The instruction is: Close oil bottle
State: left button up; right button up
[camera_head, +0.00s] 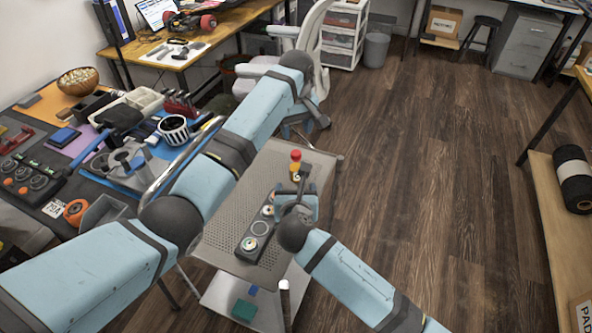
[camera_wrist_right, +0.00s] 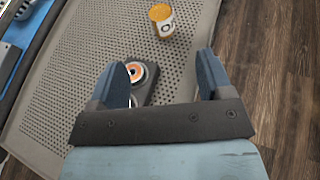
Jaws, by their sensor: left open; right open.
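A small orange-yellow bottle (camera_head: 295,171) stands on the perforated top of the grey cart, with a small red piece (camera_head: 295,155) showing at its top. In the right wrist view a yellow-topped cylinder with a white label and dark ring (camera_wrist_right: 162,22) stands beyond the fingers; no red shows there. I cannot tell whether the red piece is a cap seated on it. My left gripper (camera_head: 299,130) is open above and beyond the bottle, partly hidden by its arm. My right gripper (camera_head: 290,197) is open and empty over the cart, its fingers (camera_wrist_right: 165,85) apart from the bottle.
A dark block with round dials (camera_head: 254,241) lies on the cart (camera_head: 228,215), partly below my right gripper. A cluttered workbench (camera_head: 42,108) is at left. A white chair (camera_head: 308,38) stands behind the cart.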

aim_at(296, 170)
pick_arm(q)
jog(key=shift+w+f, duration=0.1)
pick_arm(e)
jog(key=x, duration=1.4)
jog(key=shift+s, duration=0.1)
jog(key=c, duration=1.3)
pick_arm(q)
jog(key=shift+w+r, duration=0.15)
jog(key=shift+r, duration=0.05)
pick_arm(e)
grip_shut()
pick_arm(q)
jog(key=shift+f, duration=0.2)
